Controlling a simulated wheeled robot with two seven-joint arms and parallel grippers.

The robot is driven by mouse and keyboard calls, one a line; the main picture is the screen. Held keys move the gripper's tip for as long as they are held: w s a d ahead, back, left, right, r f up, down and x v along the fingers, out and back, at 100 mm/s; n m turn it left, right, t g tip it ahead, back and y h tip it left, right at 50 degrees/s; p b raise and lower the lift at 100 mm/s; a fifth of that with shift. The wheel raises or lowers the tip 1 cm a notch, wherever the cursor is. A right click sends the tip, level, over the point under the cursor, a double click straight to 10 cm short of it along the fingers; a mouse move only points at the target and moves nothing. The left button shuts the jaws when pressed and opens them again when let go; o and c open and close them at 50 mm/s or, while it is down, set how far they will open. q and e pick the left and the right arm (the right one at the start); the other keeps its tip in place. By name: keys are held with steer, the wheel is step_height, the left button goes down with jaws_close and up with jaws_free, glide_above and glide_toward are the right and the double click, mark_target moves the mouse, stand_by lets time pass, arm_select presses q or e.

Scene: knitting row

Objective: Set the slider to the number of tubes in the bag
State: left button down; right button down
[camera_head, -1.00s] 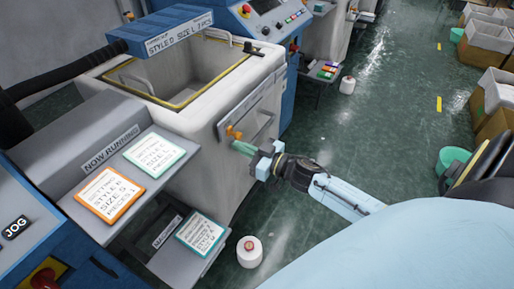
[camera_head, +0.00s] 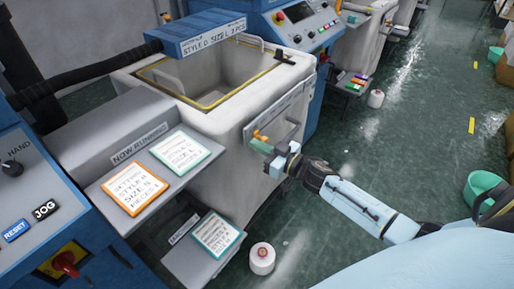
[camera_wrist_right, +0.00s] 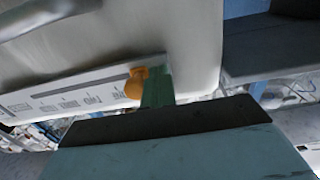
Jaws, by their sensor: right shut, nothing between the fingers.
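The orange slider knob (camera_head: 258,135) is near the left end of a pale scale plate (camera_head: 288,112) on the side of a white tub. In the right wrist view the knob (camera_wrist_right: 135,82) is beside a row of small printed marks on the plate (camera_wrist_right: 75,97). My right gripper (camera_head: 262,147) has green fingertips, shut and empty, right beside the knob; I cannot tell whether they touch it. The fingertips also show in the wrist view (camera_wrist_right: 157,88). The tub (camera_head: 205,85) has a yellow-edged opening; I see no tubes in its visible part. My left gripper is out of view.
Orange-framed (camera_head: 135,188) and green-framed (camera_head: 181,150) cards lie on a grey shelf by a "NOW RUNNING" label. Another teal-framed card (camera_head: 217,234) is lower down. A white cone (camera_head: 262,259) stands on the floor. The right aisle is open.

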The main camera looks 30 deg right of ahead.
mark_target(264, 128)
steer(key=shift+w+d+b, duration=0.15)
steer(key=shift+w+d, duration=0.15)
steer(key=shift+d, duration=0.4)
steer(key=shift+w+d+b, duration=0.2)
steer(key=shift+w+d, duration=0.05)
steer(key=shift+d, duration=0.4)
steer(key=shift+w+d+b, duration=0.15)
steer(key=shift+w+d, duration=0.15)
steer(key=shift+d, duration=0.4)
steer(key=shift+w+d+f+b, duration=0.1)
steer(key=shift+w+d+b, duration=0.15)
steer(key=shift+d, duration=0.4)
steer(key=shift+w+d+r+b, duration=0.1)
steer(key=shift+w+d+b, duration=0.2)
steer(key=shift+d, duration=0.4)
steer(key=shift+w+d+f+b, duration=0.1)
steer(key=shift+w+d+b, duration=0.15)
steer(key=shift+d, duration=0.4)
steer(key=shift+s+a+p, duration=0.25)
steer(key=shift+a+p, duration=0.45)
steer(key=p+v, duration=0.3)
steer(key=v, duration=0.5)
steer(key=shift+p, duration=0.3)
